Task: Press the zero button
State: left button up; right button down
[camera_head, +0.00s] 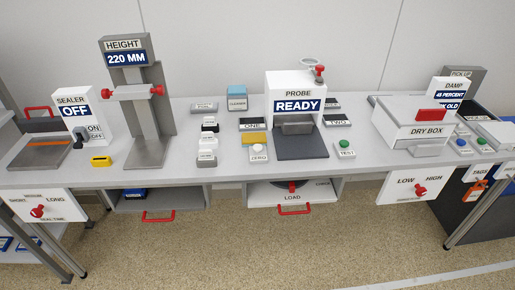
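The zero button (258,150) is a small pale round button on a white block labelled ZERO, standing near the table's front edge. It is left of the dark plate in front of the probe unit (297,86), whose display reads READY. Nothing covers the button. Neither of my grippers shows in the head view.
A green test button (344,144) stands right of the probe plate. Yellow and dark blocks, one labelled ONE (254,124), sit behind the zero button. White-labelled blocks (207,142) stand to its left, with a height stand (147,120) beyond. A dry box (425,120) is at right.

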aim_at(256, 147)
jog(key=i+j+z, duration=0.25)
jog(key=i+j, duration=0.15)
jog(key=i, duration=0.25)
jog(key=i+j+z, duration=0.3)
jog(key=i+j, duration=0.2)
jog(key=i, duration=0.1)
